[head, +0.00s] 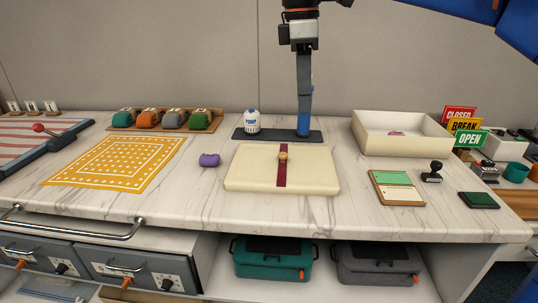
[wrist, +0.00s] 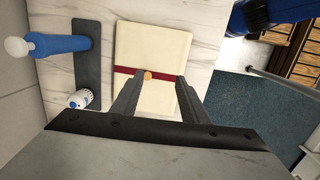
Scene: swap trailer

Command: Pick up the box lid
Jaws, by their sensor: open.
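The box lid (head: 248,168) is a flat cream panel with a dark red band and a small round wooden knob (head: 283,156) at its middle. It lies flat on the counter. The open cream box (head: 405,143) stands apart to its right, with a small reddish thing inside. My gripper (head: 304,88) hangs above and behind the lid in the head view, empty. In the wrist view, its two dark fingers (wrist: 158,80) are spread apart, with the lid (wrist: 155,45) beyond them. The knob (wrist: 148,76) shows between the fingertips, apart from them.
A dark tray (head: 275,135) behind the lid holds a white bottle (head: 252,121) and a blue upright post (head: 304,123). A purple object (head: 209,160) lies left of the lid. A green-and-cream pad (head: 397,188) and a black stamp (head: 432,172) lie to the right. Bare counter lies in front.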

